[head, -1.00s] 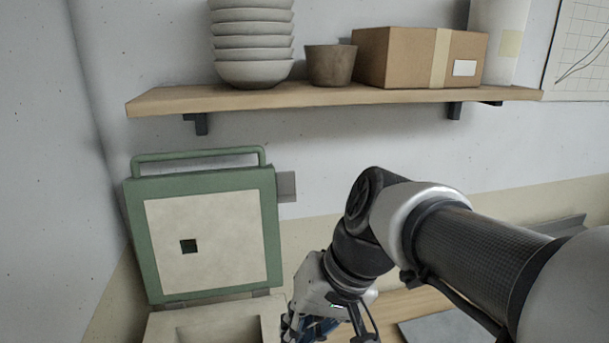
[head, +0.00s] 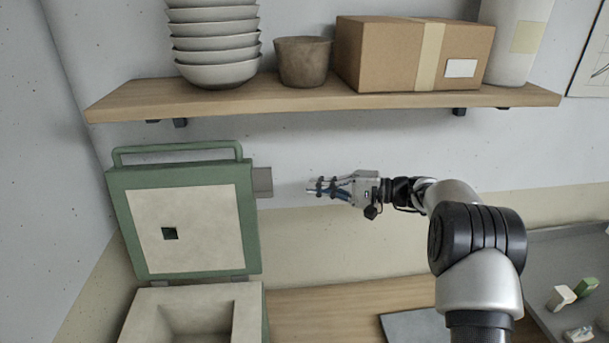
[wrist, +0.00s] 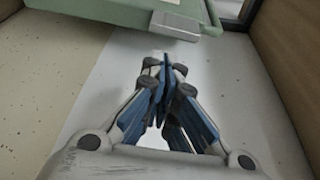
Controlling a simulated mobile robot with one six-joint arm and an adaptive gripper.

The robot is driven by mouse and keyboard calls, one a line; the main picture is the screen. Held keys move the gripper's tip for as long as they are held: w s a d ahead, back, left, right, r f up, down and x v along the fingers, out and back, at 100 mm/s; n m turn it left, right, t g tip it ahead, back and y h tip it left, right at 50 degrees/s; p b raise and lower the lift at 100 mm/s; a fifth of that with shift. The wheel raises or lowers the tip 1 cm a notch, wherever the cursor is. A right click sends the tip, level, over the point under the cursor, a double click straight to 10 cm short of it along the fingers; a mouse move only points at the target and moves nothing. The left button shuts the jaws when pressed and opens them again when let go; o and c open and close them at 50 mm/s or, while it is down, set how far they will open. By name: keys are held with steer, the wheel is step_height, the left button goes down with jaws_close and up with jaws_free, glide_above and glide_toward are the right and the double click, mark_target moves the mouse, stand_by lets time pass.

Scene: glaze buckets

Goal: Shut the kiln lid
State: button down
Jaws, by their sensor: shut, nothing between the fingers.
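The kiln lid (head: 195,215) stands open and upright at the left in the head view. It has a green frame, a cream inner face with a small dark square hole, and a green bar handle (head: 178,148) along its top. The kiln body (head: 160,309) below shows its hollow chamber. A grey tab (head: 262,182) sticks out from the lid's right edge. My gripper (head: 312,187) is shut and empty, to the right of the tab and apart from it. In the wrist view the shut fingers (wrist: 166,62) point toward the grey tab (wrist: 175,25) and the green lid edge (wrist: 120,10).
A wooden shelf (head: 310,98) above the gripper carries stacked bowls (head: 215,48), a brown pot (head: 303,62) and a cardboard box (head: 385,55). A grey tray (head: 550,270) with small blocks lies at the right. The wooden bench (head: 330,305) right of the kiln is mostly clear.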

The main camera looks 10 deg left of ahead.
steer(key=w+a, duration=0.1)
steer(key=a, duration=0.8)
steer(key=shift+a+f, duration=0.4)
